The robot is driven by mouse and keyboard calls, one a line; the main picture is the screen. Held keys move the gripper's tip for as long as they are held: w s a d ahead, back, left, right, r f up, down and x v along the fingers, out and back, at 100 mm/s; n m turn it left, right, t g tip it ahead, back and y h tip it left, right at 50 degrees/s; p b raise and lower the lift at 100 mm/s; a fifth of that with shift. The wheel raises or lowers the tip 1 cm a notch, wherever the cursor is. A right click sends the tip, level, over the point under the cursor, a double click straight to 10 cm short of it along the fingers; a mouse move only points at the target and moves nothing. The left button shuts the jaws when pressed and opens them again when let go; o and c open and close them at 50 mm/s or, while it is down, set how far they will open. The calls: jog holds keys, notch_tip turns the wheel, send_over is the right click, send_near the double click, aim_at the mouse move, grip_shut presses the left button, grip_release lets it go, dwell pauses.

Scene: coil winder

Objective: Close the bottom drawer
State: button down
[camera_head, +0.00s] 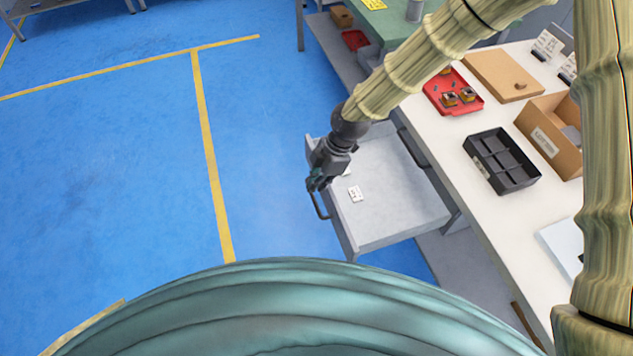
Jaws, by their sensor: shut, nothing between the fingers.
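A grey drawer (400,208) stands pulled out from under the white-topped workbench (437,122), with its front panel toward the left. It sits below a dark handle (412,150) on the bench front, so it appears to be the bottom drawer. Its own dark bar handle (318,206) shows on the outer face of the front panel. My gripper (313,184) is shut and empty at the drawer's front edge, just above the handle. I cannot tell whether it touches the panel. My gripper and wrist hide part of the front panel.
A small white card (354,194) lies in the drawer. The bench carries a red tray (453,92), a black divided tray (500,161), a cardboard box (553,132) and a brown board (502,75). Blue floor (130,170) left of the drawer is clear.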

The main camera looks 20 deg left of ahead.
jog(key=w+d+p, duration=0.1)
jog(key=w+d, duration=0.4)
jog(key=d, duration=0.3)
jog(key=shift+w+p, duration=0.15)
jog(key=shift+p, duration=0.15)
jog(key=shift+a, duration=0.15)
